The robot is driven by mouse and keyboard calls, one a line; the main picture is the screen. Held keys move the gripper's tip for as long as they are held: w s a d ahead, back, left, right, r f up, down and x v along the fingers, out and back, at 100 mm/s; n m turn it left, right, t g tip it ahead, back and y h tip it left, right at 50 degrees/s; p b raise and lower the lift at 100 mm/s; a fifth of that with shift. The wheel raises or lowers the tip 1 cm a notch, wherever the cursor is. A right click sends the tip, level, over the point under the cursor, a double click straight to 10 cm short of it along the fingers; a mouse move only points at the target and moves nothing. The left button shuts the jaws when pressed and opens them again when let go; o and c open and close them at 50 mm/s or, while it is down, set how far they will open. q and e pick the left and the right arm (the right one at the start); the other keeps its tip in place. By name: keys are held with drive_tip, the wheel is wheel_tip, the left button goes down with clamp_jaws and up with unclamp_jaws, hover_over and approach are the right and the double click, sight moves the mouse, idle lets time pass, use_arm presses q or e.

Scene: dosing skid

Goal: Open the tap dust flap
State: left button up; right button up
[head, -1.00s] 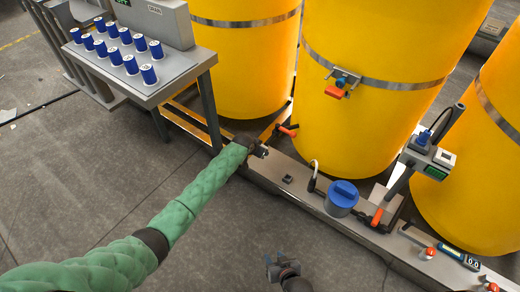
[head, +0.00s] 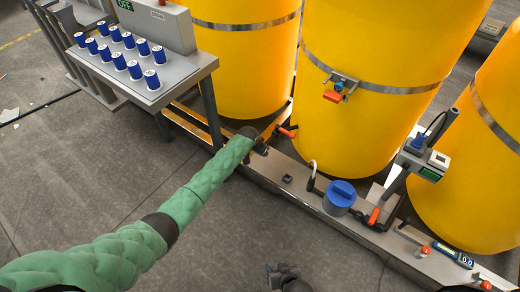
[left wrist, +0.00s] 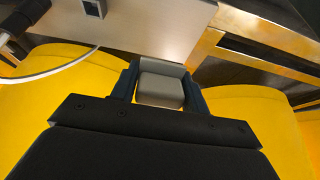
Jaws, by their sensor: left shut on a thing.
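My left arm reaches across from the left in the head view. Its gripper (head: 262,148) is at the rear edge of the steel skid, below and beside a tap with an orange lever (head: 287,132). In the left wrist view, the jaws (left wrist: 160,88) are shut on a small grey block-like piece (left wrist: 162,89), apparently the tap dust flap. In the head view the gripper hides this piece, and I cannot tell how far it is swung. My right gripper (head: 281,270) is low at the bottom edge, over the floor, away from the skid. Its jaw state is unclear.
Yellow tanks (head: 365,110) stand behind the skid (head: 300,193). The floor in front is clear.

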use_arm(q)
drive_tip(key=shift+w+d+r+g+y+p, duration=0.1)
drive_tip(key=shift+r+g+y+p, duration=0.55)
drive_tip(key=shift+p, duration=0.35)
drive_tip(key=shift+g+y+p, duration=0.55)
drive_tip(key=shift+g+p, duration=0.05)
drive_tip(key=shift+g, duration=0.35)
use_arm(e)
drive_tip(key=shift+r, duration=2.05)
use_arm(q)
drive_tip(key=o, duration=0.9)
drive_tip(key=shift+f, duration=0.1)
use_arm(e)
drive_tip(key=shift+w, duration=0.1)
use_arm(q)
drive_tip(key=shift+r, duration=0.4)
wheel_tip(320, 180, up, 6)
drive_tip(key=shift+f+p, duration=0.15)
drive_tip(key=shift+p, duration=0.4)
drive_tip(key=shift+r, duration=0.65)
use_arm(e)
drive_tip(key=shift+g, duration=0.3)
drive_tip(key=shift+w+a+r, duration=0.1)
drive_tip(key=shift+w+r, duration=0.05)
drive_tip(key=shift+r, duration=0.85)
drive_tip(key=shift+w+r, duration=0.1)
drive_tip(key=shift+r, duration=0.9)
